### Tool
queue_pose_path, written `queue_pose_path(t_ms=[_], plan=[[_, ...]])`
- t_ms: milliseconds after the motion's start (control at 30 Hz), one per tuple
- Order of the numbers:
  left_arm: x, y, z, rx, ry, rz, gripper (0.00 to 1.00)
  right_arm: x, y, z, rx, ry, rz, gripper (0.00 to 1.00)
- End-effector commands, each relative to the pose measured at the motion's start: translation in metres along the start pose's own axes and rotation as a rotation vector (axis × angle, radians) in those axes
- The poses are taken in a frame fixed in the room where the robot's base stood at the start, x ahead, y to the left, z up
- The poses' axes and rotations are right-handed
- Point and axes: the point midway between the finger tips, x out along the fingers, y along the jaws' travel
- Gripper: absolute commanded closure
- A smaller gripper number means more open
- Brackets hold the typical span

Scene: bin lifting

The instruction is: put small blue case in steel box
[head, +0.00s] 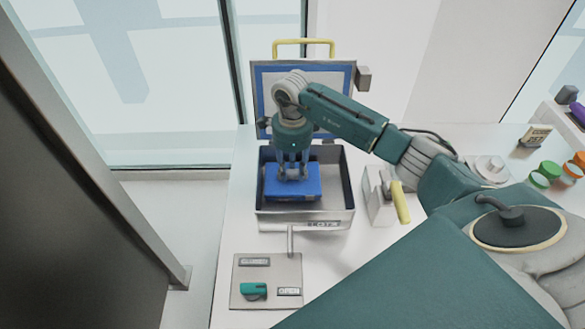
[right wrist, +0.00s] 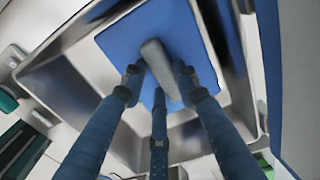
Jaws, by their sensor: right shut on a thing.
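The steel box (head: 346,217) stands open on the white table, with its blue-edged lid (head: 350,98) raised at the back. The small blue case (head: 311,185) is within the box's opening, over the left and middle part; I cannot tell if it touches the floor. My right gripper (head: 293,175) points down and is shut on the case's grey handle. In the right wrist view the fingers (right wrist: 160,80) close around that handle, with the blue case (right wrist: 188,30) beneath and the box wall (right wrist: 65,90) around it. My left gripper is not in view.
A panel with a green switch (head: 254,291) lies in front of the box. A grey block with a yellow handle (head: 400,203) stands close to its right. Green and orange rings (head: 545,174) lie at the far right. A dark panel fills the left.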

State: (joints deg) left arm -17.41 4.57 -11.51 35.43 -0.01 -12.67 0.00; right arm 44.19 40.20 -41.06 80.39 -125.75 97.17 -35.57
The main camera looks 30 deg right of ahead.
Motion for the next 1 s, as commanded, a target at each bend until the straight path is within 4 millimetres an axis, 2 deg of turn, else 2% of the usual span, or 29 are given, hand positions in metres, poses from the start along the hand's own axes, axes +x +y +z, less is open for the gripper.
queue_pose_path(t_ms=[200, 233, 300, 667, 733, 867, 1000], plan=[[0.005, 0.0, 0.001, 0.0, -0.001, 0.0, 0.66, 0.004, -0.001, 0.0, 0.0, -0.001, -0.001, 1.0], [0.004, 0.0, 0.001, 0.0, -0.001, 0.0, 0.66, 0.003, 0.0, 0.0, 0.0, -0.001, 0.0, 0.66], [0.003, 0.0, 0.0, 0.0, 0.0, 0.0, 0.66, 0.002, 0.0, 0.0, 0.0, 0.0, 0.0, 0.52], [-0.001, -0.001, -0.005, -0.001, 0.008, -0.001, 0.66, -0.002, 0.0, 0.0, 0.0, 0.0, 0.001, 0.51], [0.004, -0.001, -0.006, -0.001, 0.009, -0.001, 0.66, -0.005, -0.001, 0.0, 0.0, -0.001, -0.002, 0.51], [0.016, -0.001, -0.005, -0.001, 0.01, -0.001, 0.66, -0.027, -0.002, 0.0, 0.0, -0.002, -0.006, 0.51], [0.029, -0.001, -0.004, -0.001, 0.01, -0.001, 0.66, -0.058, -0.002, 0.0, 0.0, -0.003, -0.006, 0.51]])
